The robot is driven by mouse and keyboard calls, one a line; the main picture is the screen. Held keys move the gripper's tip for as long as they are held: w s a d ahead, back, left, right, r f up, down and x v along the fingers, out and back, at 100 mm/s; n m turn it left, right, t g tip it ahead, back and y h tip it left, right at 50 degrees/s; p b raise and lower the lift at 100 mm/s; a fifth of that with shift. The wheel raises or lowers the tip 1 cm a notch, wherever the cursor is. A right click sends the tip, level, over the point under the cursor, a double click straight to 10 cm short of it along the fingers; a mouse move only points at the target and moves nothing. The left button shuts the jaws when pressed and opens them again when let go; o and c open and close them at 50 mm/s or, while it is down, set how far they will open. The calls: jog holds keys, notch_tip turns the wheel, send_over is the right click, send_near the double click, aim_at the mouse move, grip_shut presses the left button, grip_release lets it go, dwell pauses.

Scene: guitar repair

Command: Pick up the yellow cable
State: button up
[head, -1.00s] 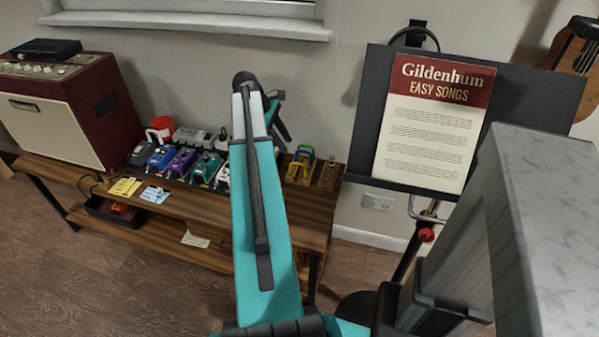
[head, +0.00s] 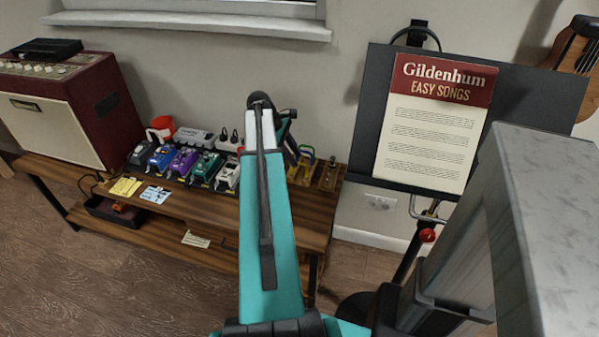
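A small group of coloured cables stands on the right part of the wooden bench. The yellow cable (head: 292,172) shows only in part, low beside my arm; green and blue pieces (head: 309,153) are just behind and right of it. My gripper (head: 296,148) is a dark shape at the end of my teal arm, over or right at the cables. My own arm covers much of it. I cannot see its fingertips clearly, nor whether it touches the yellow cable or is open or shut.
The wooden bench (head: 215,208) also holds several effect pedals (head: 181,162), paper notes (head: 125,187), a red cup (head: 163,125) and a red amplifier (head: 75,100). A small wooden holder (head: 329,177) is right of the cables. A music stand (head: 367,120) with a song sheet (head: 436,125) stands at the right.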

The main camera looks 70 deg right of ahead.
jog(key=shift+x, duration=2.6)
jog(key=shift+c, duration=0.3)
grip_shut()
